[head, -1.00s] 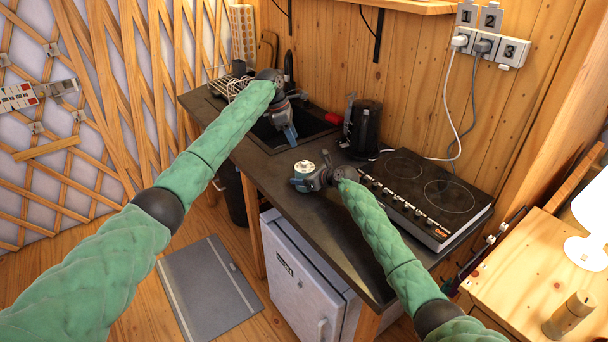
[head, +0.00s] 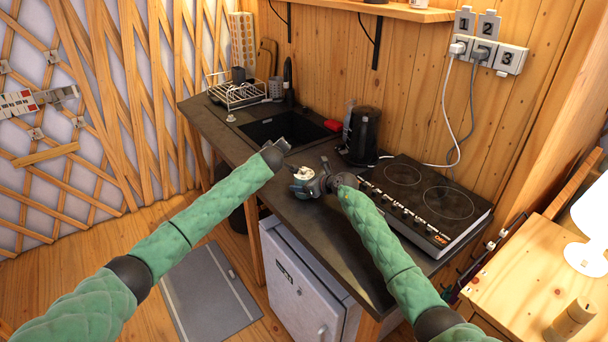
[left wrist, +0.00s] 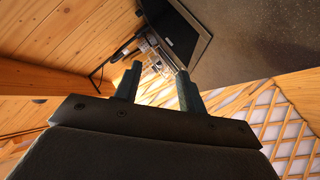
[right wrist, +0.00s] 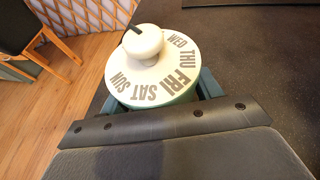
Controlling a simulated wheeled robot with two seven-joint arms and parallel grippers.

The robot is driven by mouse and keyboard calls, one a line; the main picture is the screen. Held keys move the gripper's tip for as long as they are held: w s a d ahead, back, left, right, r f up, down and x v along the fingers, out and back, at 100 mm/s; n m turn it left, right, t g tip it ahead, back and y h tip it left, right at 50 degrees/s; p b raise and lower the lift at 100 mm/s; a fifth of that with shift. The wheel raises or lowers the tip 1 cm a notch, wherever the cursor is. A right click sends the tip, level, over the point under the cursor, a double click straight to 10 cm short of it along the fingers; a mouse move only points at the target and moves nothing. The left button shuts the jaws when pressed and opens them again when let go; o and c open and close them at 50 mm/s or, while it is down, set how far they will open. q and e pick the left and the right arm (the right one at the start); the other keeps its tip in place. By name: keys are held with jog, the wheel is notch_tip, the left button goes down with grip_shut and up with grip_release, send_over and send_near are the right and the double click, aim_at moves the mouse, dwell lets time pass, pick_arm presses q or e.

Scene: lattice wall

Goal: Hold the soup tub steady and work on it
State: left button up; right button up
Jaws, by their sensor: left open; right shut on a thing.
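The soup tub (head: 302,173) stands on the dark counter near its front edge. In the right wrist view the tub (right wrist: 152,80) shows a white lid with a round knob and weekday letters around it. A dark strip crosses the knob's top. My right gripper (head: 309,184) is shut on the tub from the right; its fingers are partly hidden behind the tub and lid. My left gripper (head: 284,145) is open and empty above the counter, behind and left of the tub, near the sink. Its two fingers (left wrist: 157,85) stand apart in the left wrist view.
The sink (head: 282,128) lies behind my left gripper, with a wire dish rack (head: 238,95) at its left. A black kettle (head: 362,133) and a two-ring hob (head: 425,200) stand right of the tub. A shelf (head: 380,8) juts from the wall above.

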aim_at(302, 170)
pick_arm(q)
jog(key=s+d+f+m+h, duration=0.1)
jog(key=s+d+m+h, duration=0.1)
jog(key=s+m, duration=0.1)
jog(key=s+d+f+m+t+h, duration=0.1)
jog(key=s+d+m+h, duration=0.2)
jog(key=m, duration=0.3)
jog(key=s+d+f+m+h, duration=0.1)
jog(key=s+d+m+h, duration=0.1)
jog(key=s+d+m, duration=0.1)
jog(key=shift+s+d+f+m+t+h, duration=0.25)
jog(key=shift+f+m+t+h, duration=0.05)
jog(key=shift+m, duration=0.4)
jog(key=shift+f, duration=0.2)
jog(key=c, duration=0.8)
jog(key=shift+o, duration=0.2)
